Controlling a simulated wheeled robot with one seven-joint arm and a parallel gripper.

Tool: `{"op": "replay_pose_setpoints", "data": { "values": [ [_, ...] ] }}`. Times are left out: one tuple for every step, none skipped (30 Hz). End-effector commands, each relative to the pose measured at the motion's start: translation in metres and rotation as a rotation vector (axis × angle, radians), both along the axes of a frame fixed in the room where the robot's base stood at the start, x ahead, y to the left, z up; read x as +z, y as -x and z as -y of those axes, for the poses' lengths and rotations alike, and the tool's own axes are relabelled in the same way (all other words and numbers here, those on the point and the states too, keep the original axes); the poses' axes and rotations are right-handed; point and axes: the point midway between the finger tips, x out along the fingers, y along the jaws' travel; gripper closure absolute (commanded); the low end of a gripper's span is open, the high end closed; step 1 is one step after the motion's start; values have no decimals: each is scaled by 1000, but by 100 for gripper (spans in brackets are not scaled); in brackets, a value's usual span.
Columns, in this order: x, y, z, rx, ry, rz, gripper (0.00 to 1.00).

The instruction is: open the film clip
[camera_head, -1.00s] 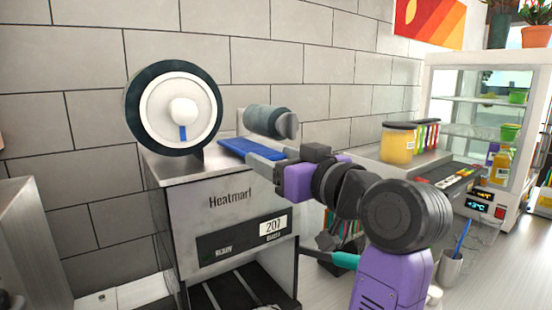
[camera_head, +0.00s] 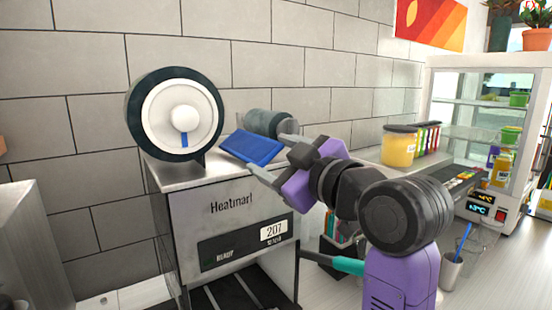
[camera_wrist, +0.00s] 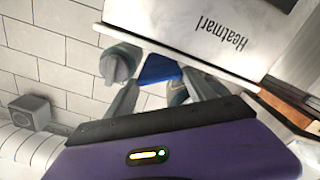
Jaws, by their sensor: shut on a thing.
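The film clip, a blue flat plate (camera_head: 252,147), sits on top of the sealer marked Heatmarl (camera_head: 245,205). The plate is tilted, with its right side toward my gripper. My gripper (camera_head: 268,154) is shut on the blue plate, one grey finger on its far side and one on its near side. The wrist view shows the blue plate (camera_wrist: 160,68) between the two fingers, partly hidden by them. A dark grey roller (camera_head: 268,122) lies just behind the plate. The plate's hinge is not clearly visible.
A large film reel (camera_head: 175,112) with a white disc stands on the left of the sealer. A tiled wall (camera_head: 60,120) is close behind the sealer.

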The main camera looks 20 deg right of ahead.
Motion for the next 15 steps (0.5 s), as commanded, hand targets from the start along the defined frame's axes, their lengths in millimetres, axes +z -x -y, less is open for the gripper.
{"op": "replay_pose_setpoints", "data": {
  "values": [
    [1, 0, 0, -2, 46, 10, 78],
    [2, 1, -1, -2, 74, 16, 78],
    [3, 1, -1, -2, 112, 23, 78],
    [3, 1, -2, -2, 139, 29, 78],
    [4, 1, -3, -2, 168, 34, 78],
    [5, 1, -3, -2, 204, 42, 78],
    [5, 1, -4, -2, 230, 47, 78],
    [5, 1, -5, -2, 257, 52, 78],
    [6, 1, -5, -2, 292, 59, 78],
    [6, 2, -6, -2, 316, 64, 78],
    [6, 2, -7, -1, 341, 68, 78],
    [7, 2, -7, -1, 373, 75, 78],
    [7, 2, -8, -2, 394, 79, 78],
    [8, 2, -9, 0, 417, 84, 78],
    [8, 2, -10, 0, 443, 89, 78]
  ]
}}
